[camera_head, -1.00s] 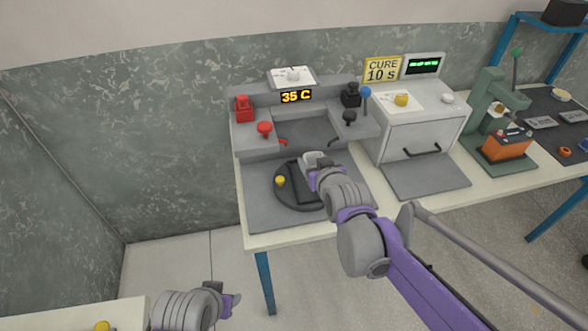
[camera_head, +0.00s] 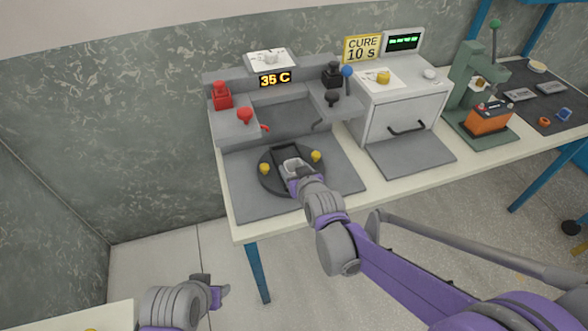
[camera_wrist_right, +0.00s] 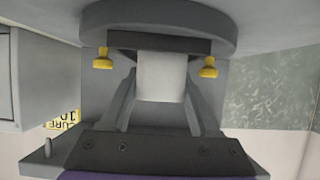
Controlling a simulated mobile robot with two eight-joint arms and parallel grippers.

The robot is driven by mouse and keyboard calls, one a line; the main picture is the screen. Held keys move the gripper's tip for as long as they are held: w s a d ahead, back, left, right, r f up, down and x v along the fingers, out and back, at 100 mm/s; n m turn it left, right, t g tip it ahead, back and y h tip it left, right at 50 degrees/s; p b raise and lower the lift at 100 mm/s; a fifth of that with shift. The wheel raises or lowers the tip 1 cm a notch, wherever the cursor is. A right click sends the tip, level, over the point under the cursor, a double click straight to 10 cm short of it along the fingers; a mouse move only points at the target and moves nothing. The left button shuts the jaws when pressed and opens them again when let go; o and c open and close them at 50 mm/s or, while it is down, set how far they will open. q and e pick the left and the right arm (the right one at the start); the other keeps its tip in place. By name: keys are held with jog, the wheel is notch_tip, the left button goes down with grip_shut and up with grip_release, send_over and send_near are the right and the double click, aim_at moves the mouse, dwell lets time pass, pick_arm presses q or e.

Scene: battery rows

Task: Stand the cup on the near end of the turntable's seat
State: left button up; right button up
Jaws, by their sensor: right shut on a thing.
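The cup (camera_head: 293,166) is pale grey and sits between the fingers of my right gripper (camera_head: 294,178), which is shut on it. In the head view it appears over the middle of the round dark turntable (camera_head: 268,186). The turntable's dark seat (camera_head: 286,151) runs across the disc between two yellow knobs, partly hidden by the cup and gripper. In the right wrist view the cup (camera_wrist_right: 162,77) is between both fingers, against or close to the seat (camera_wrist_right: 120,42); contact is unclear. My left gripper (camera_head: 216,292) is low at the left, away from the turntable; its opening is unclear.
Yellow knobs (camera_head: 264,169) (camera_head: 316,156) flank the seat. Behind stands a grey station with a red lever (camera_head: 244,116), a black lever (camera_head: 332,98) and a "35 C" display. An oven-like box (camera_head: 405,115) stands to the right. The grey mat (camera_head: 245,200) around the turntable is clear.

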jog(key=shift+f, duration=0.2)
jog(key=o, duration=1.3)
jog(key=shift+o, duration=0.2)
jog(key=shift+r, duration=0.2)
jog(key=shift+s+r, duration=0.15)
jog(key=p+v, duration=0.1)
jog(key=v, duration=1)
jog(key=shift+s, duration=0.3)
jog(key=shift+d, duration=0.2)
jog(key=s+d+f+m+g+h, duration=0.1)
jog(key=s+d+f+g+h, duration=0.1)
jog(key=s+d, duration=0.5)
jog(key=s+d+f+m+g+h, duration=0.2)
jog(key=s+d+f+g, duration=0.3)
jog(key=s, duration=0.8)
jog(key=shift+s+d+f+m, duration=0.3)
jog(key=shift+d+f, duration=0.15)
jog(key=shift+d, duration=0.65)
